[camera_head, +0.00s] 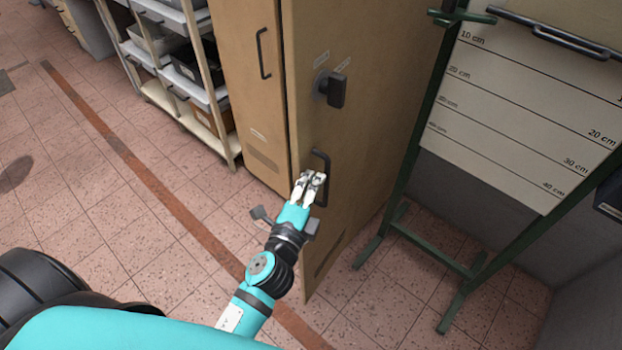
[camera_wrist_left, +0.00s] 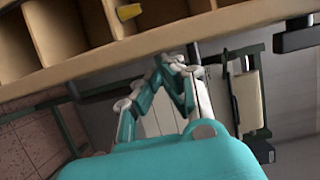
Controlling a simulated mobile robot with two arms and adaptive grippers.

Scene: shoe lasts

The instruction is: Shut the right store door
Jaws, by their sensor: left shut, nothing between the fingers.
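The right store door (camera_head: 375,95) is a tan panel that stands swung out from the cabinet, its lower free corner towards me. It carries a dark lock knob (camera_head: 337,90) and, lower down, a black bar handle (camera_head: 321,190). My left gripper (camera_head: 309,178) is shut and empty, its fingertips over the lower part of the door by that handle. I cannot tell whether they touch. In the left wrist view the shut fingers (camera_wrist_left: 172,62) show near a tan edge. The left store door (camera_head: 246,75) appears closed. My right gripper is not in view.
A green-framed stand with a white marked board (camera_head: 520,110) is right of the door, its feet on the floor. A shelf rack with bins (camera_head: 190,75) is on the left. The tiled floor (camera_head: 110,180) at left is clear. Wooden compartments (camera_wrist_left: 60,35) show in the left wrist view.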

